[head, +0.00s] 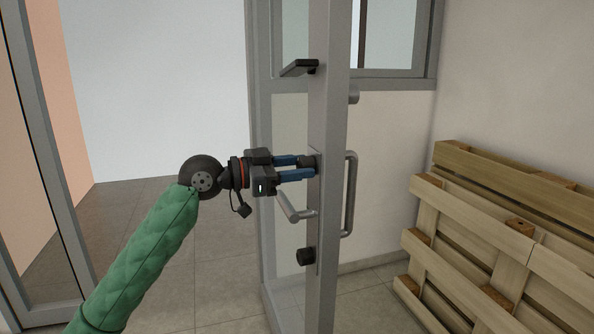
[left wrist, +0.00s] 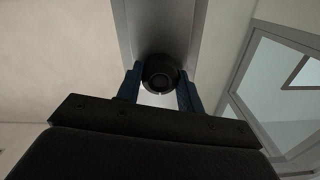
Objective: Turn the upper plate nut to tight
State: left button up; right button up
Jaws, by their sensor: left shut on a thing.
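The upper plate nut (head: 308,162) is a dark round knob on the plate of the grey door post. My left gripper (head: 305,168) reaches it from the left, and its blue fingers are shut on it. In the left wrist view the nut (left wrist: 161,73) sits between the two fingers (left wrist: 160,82), one on each side. The fingers hide part of it in the head view. The lower plate nut (head: 305,257), also black, is lower on the same plate. My right gripper is not in view.
A lever handle (head: 297,209) sticks out between the two nuts. A black latch piece (head: 299,68) juts out above. A pull handle (head: 350,195) is on the post's right side. Wooden pallets (head: 480,245) lean at the right. The tiled floor at left is clear.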

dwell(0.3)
pick_arm(q)
jog(key=o, duration=1)
jog(key=shift+a, duration=0.1)
jog(key=shift+a, duration=0.2)
jog(key=b+v, duration=0.1)
jog(key=v, duration=0.6)
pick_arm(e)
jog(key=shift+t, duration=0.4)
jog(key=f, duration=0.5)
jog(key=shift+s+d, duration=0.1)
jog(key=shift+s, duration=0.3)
pick_arm(q)
jog(key=shift+s+a, duration=0.1)
jog(key=shift+r, duration=0.1)
